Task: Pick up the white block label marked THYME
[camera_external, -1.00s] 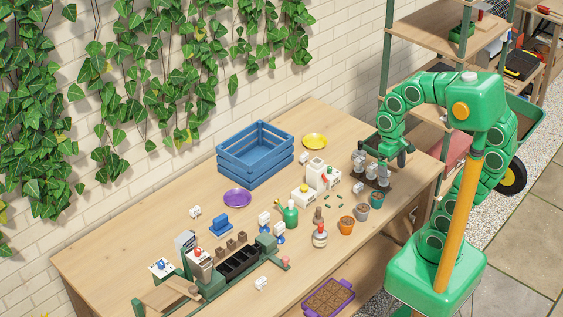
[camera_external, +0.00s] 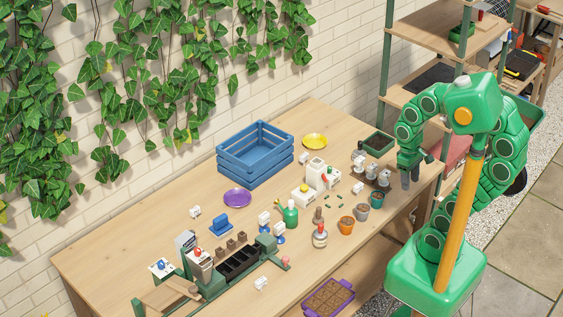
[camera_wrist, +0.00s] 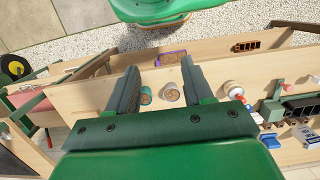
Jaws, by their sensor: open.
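Several small white block labels stand apart on the table: one near the blue crate (camera_external: 304,158), one by the jar rack (camera_external: 358,188), one left of the purple saucer (camera_external: 195,212) and one at the front edge (camera_external: 261,283). Their lettering is too small to read, so I cannot tell which says THYME. My gripper (camera_external: 411,179) points down above the table's right end, right of the jar rack and apart from every label. In the wrist view my gripper (camera_wrist: 158,72) is open, with nothing held between its fingers.
A blue crate (camera_external: 240,165) stands at the back. A rack of jars (camera_external: 371,180) and a green soil tray (camera_external: 378,144) are left of my gripper. The table's left back is mostly clear.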

